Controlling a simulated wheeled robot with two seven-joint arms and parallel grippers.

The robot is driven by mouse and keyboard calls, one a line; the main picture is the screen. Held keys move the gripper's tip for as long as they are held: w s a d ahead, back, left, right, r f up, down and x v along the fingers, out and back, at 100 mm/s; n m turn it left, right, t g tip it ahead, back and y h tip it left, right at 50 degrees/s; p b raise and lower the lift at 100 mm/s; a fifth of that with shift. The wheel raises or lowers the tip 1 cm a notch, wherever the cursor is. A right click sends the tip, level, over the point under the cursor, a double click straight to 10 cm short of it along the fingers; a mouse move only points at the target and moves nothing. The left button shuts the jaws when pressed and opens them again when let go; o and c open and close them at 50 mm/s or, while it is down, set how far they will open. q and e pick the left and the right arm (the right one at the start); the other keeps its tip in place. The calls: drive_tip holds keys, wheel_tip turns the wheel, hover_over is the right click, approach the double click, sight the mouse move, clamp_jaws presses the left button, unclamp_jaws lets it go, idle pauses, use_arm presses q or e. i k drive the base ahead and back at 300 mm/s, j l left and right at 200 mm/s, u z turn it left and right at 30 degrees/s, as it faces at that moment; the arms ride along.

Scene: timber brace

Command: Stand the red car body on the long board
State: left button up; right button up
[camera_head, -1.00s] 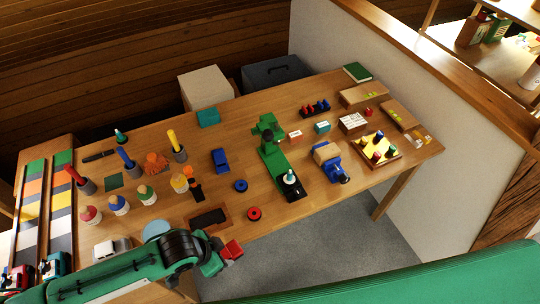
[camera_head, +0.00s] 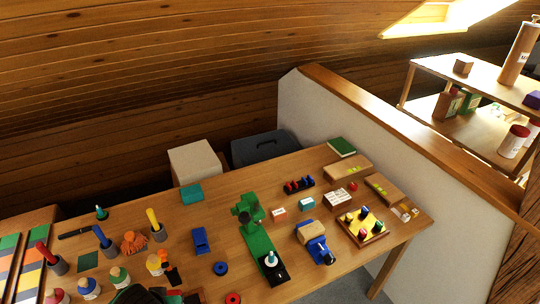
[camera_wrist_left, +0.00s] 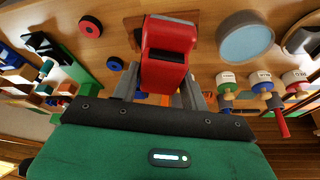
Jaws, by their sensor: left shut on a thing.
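The red car body (camera_wrist_left: 168,45), a glossy block with dark recesses, is held between the grey fingers of my left gripper (camera_wrist_left: 160,88) in the left wrist view. It is above the table, and its underside is hidden. My right gripper is not in view.
The wooden table (camera_head: 215,210) is crowded. A blue ring (camera_head: 220,268) and a red ring (camera_head: 233,298) lie near the front.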

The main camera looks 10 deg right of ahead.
sight(343, 166)
drive_tip(key=i+l+z, duration=0.15)
drive_tip(key=l, duration=0.2)
drive_tip(key=l+z, duration=0.1)
drive_tip(key=l, duration=0.3)
drive_tip(key=i+l+z, duration=0.15)
drive_tip(key=l, duration=0.2)
drive_tip(key=i+l+z, duration=0.1)
drive_tip(key=l, duration=0.25)
drive_tip(key=i+l+z, duration=0.15)
drive_tip(key=i+l, duration=0.05)
drive_tip(key=l, duration=0.1)
